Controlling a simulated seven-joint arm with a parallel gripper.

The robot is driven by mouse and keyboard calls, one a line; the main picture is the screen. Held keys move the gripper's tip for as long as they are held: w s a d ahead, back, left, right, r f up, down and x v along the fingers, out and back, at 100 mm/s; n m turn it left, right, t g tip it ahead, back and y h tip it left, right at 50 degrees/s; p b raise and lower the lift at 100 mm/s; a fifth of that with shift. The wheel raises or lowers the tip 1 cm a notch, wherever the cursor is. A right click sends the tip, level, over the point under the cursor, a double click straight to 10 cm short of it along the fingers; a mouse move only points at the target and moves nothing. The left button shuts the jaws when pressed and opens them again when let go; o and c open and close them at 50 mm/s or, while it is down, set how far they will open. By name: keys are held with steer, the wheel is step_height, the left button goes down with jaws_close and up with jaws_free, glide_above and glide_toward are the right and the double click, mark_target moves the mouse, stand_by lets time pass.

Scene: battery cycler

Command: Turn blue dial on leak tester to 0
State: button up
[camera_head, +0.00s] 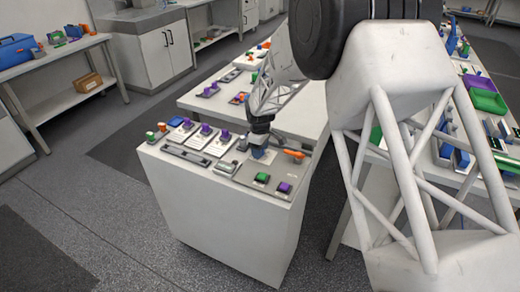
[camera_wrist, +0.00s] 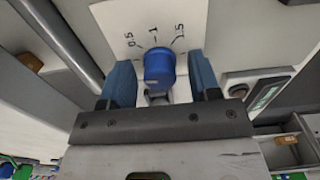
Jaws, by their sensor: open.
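The blue dial (camera_wrist: 160,68) shows in the wrist view, on a white scale plate (camera_wrist: 185,18) marked 0.5, 1 and 1.5. No 0 mark is visible there, and I cannot read the dial's exact setting. My gripper (camera_wrist: 160,62) is open, with one blue finger on each side of the dial and a visible gap to it. In the head view my gripper (camera_head: 260,148) is low over the top of a white cabinet (camera_head: 225,225). There I cannot tell the dial from the blue fingers.
A grey panel with a green knob (camera_head: 262,178), a purple knob (camera_head: 284,187) and an orange handle (camera_head: 293,154) is close to my gripper. Several purple knobs (camera_head: 206,129) line the cabinet's back left. A small display (camera_wrist: 266,96) sits right of the fingers.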

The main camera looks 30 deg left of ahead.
steer(key=shift+r, duration=3.95)
